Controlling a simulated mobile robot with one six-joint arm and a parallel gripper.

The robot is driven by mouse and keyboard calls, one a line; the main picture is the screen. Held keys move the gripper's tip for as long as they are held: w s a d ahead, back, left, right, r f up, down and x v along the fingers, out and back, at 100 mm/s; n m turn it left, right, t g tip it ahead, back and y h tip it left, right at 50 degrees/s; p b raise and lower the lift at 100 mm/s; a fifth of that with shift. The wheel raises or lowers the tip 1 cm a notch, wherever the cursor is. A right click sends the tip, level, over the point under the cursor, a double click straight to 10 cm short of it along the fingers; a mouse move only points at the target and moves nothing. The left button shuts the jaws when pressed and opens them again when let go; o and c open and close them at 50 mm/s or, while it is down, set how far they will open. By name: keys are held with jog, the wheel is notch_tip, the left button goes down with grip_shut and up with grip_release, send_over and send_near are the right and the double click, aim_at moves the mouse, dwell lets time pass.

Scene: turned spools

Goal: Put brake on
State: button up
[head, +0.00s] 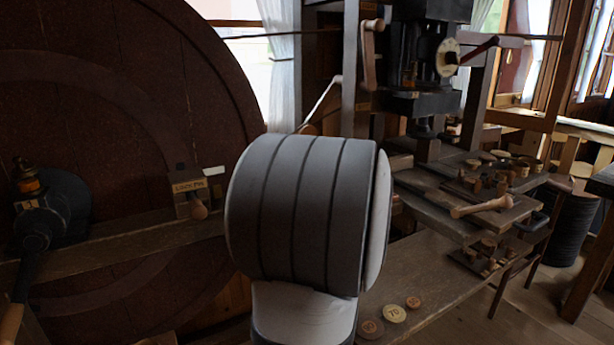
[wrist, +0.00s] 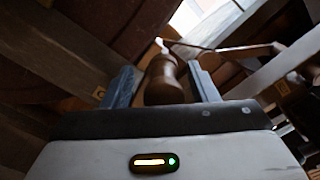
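A brown turned wooden handle (wrist: 163,80) stands between the two blue-grey fingers of my gripper (wrist: 166,76) in the wrist view. The fingers are apart, one on each side of it, with a narrow gap visible at the left finger. I cannot tell whether the right finger touches it. In the head view my grey arm hides the gripper. A pale metal lever (head: 320,102) slants down behind my arm there; whether it carries this handle is hidden. No part is readably marked as the brake.
A large dark wheel (head: 120,100) fills the left. A block labelled lock pin (head: 188,186) with a wooden knob sits on a beam left of my arm. A dark machine (head: 425,65) and a bench (head: 440,275) with round wooden discs (head: 394,313) are at the right.

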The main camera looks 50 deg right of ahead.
jog(key=v, duration=0.7)
jog(key=shift+s, duration=0.35)
jog(key=shift+a, duration=0.1)
